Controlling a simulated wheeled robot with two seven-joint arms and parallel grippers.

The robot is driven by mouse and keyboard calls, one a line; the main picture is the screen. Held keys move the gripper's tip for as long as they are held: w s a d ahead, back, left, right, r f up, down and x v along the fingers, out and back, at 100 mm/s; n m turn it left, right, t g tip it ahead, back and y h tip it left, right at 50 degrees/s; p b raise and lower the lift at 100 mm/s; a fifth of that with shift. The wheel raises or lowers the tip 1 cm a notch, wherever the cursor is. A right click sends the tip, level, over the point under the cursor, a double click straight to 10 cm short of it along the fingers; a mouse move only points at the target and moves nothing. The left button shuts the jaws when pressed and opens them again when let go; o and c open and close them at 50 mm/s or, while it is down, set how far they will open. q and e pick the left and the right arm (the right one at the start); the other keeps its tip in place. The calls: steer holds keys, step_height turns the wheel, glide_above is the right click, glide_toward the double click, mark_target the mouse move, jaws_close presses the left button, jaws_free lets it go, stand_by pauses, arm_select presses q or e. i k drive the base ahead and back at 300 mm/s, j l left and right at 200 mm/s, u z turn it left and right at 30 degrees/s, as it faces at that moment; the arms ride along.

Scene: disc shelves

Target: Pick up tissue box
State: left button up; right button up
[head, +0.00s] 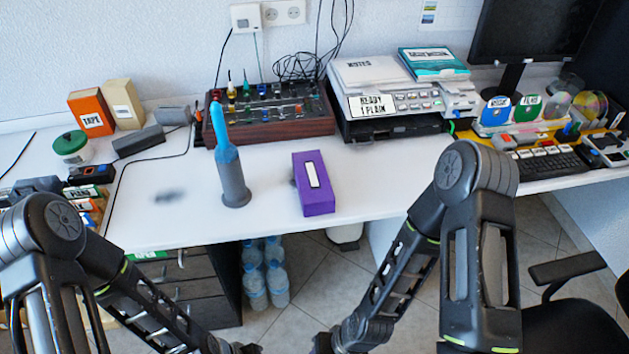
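The tissue box appears to be the purple box (316,197) with a white strip on its top. It lies on the white desk near the front edge, in the middle of the head view. No gripper touches it. My two arms reach down to the bottom edge of the head view, below and in front of the desk. Their forearms end at the bottom edge, so neither gripper's fingers can be seen.
A blue and grey bottle-like object (231,170) stands just left of the purple box. A mixer-like panel (270,125) and office machine (400,105) stand behind. A keyboard (545,163) lies at right. The desk's front edge (270,236) is close to the box.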

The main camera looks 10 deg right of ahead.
mark_target(316, 195)
steer(key=z, duration=1.85)
steer(key=k+j, duration=0.2)
steer(key=j, duration=0.15)
steer(key=k+j, duration=0.25)
